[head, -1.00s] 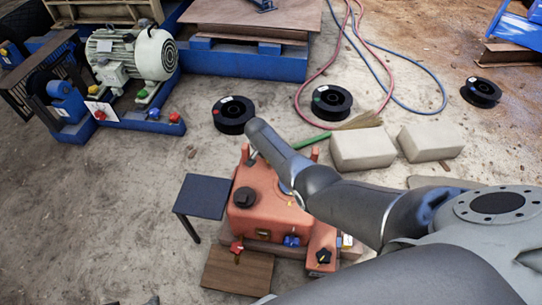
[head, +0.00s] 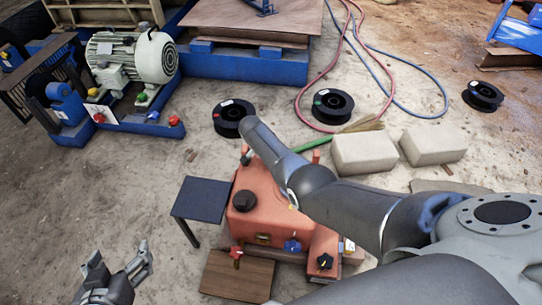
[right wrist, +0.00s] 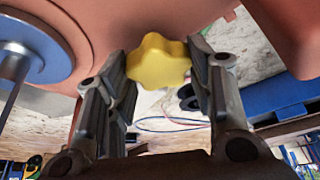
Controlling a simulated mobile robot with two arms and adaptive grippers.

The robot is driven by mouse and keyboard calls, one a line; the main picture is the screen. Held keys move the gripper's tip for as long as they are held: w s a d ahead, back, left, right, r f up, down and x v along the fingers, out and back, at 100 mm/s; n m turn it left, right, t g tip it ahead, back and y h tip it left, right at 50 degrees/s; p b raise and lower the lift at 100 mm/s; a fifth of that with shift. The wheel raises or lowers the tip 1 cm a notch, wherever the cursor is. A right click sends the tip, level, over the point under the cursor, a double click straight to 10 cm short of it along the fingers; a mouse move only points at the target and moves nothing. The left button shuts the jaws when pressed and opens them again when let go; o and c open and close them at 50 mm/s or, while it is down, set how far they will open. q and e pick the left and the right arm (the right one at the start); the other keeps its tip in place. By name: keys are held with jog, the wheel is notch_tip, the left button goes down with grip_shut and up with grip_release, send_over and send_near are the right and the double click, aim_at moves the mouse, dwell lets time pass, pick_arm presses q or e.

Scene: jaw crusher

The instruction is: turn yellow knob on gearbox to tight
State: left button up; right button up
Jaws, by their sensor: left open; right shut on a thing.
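The orange-red gearbox (head: 266,188) stands on the floor in the middle of the head view. My right arm reaches over it, and my right gripper is hidden there. In the right wrist view my right gripper (right wrist: 160,75) is shut on the yellow knob (right wrist: 158,62), a lobed knob between its two fingers. The orange housing (right wrist: 105,22) is right behind it. The yellow knob does not show in the head view. My left gripper (head: 121,259) is open and empty at the lower left of the head view, apart from the gearbox.
A black cap (head: 244,201), a red knob (head: 236,252), a blue knob (head: 292,246) and a black knob (head: 324,261) are on or beside the gearbox. A dark small table (head: 202,198) stands left of it. Pale blocks (head: 364,152) lie behind right.

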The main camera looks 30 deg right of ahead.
jog(key=o, duration=1)
jog(key=shift+o, duration=0.2)
jog(key=v, duration=1.2)
